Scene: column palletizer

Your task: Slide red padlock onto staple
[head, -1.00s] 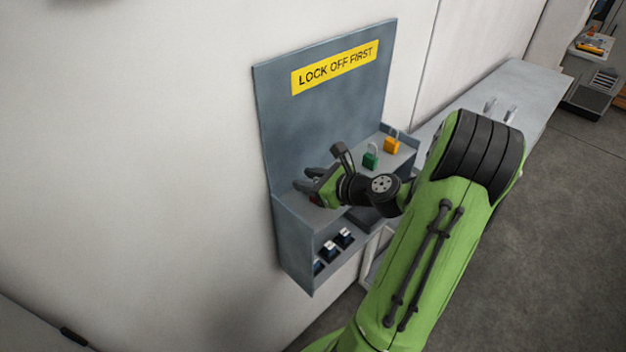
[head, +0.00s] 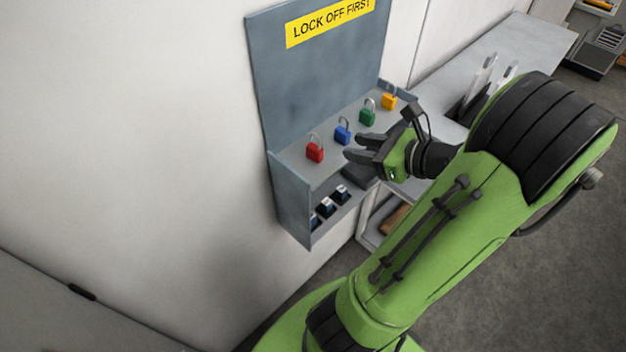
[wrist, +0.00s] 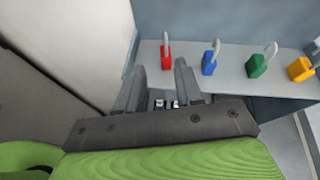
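The red padlock (head: 315,152) stands upright on the shelf at the left end of a row of padlocks, its shackle up. It also shows in the wrist view (wrist: 166,57), beyond and roughly between my fingers. My gripper (head: 355,147) is in front of the shelf, to the right of the red padlock in the head view, and apart from it. In the wrist view my gripper (wrist: 160,78) has its two fingers spread with nothing between them. I cannot make out a staple in these frames.
A blue padlock (head: 343,132), a green padlock (head: 367,112) and an orange padlock (head: 388,98) stand along the shelf (head: 292,158). Below is a compartment with small dark-and-white items (head: 326,207). A grey back panel (head: 310,85) rises behind. A grey bench (head: 520,45) is at right.

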